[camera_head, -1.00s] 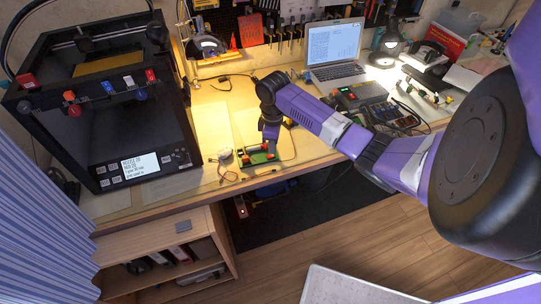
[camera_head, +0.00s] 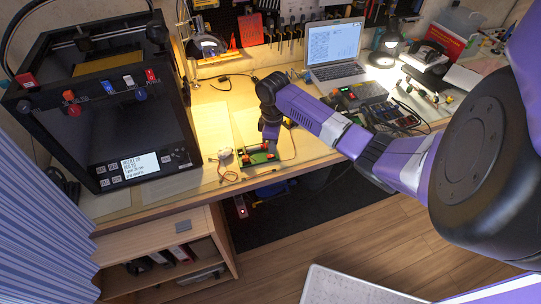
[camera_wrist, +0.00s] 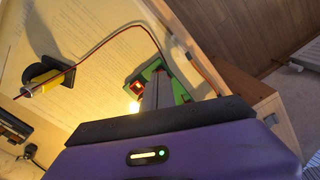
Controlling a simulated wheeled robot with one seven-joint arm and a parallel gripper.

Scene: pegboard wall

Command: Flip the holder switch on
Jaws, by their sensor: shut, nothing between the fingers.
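A small green holder (camera_head: 257,158) with red parts lies near the front edge of the wooden workbench. It also shows in the wrist view (camera_wrist: 182,92), partly hidden behind my fingers. A small red part (camera_wrist: 137,87) sits at its left side in that view; I cannot tell whether this is the switch or which way a switch is set. My gripper (camera_head: 270,144) points down at the holder in the head view. In the wrist view my gripper (camera_wrist: 157,85) is shut and empty, with its fingertips over or against the holder; contact is unclear.
A black 3D printer (camera_head: 110,100) stands at left. A laptop (camera_head: 335,55) and a dark device with buttons (camera_head: 358,95) are behind and right of the gripper. Thin wires (camera_wrist: 115,38) run around the holder. A black and yellow part (camera_wrist: 48,76) lies nearby.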

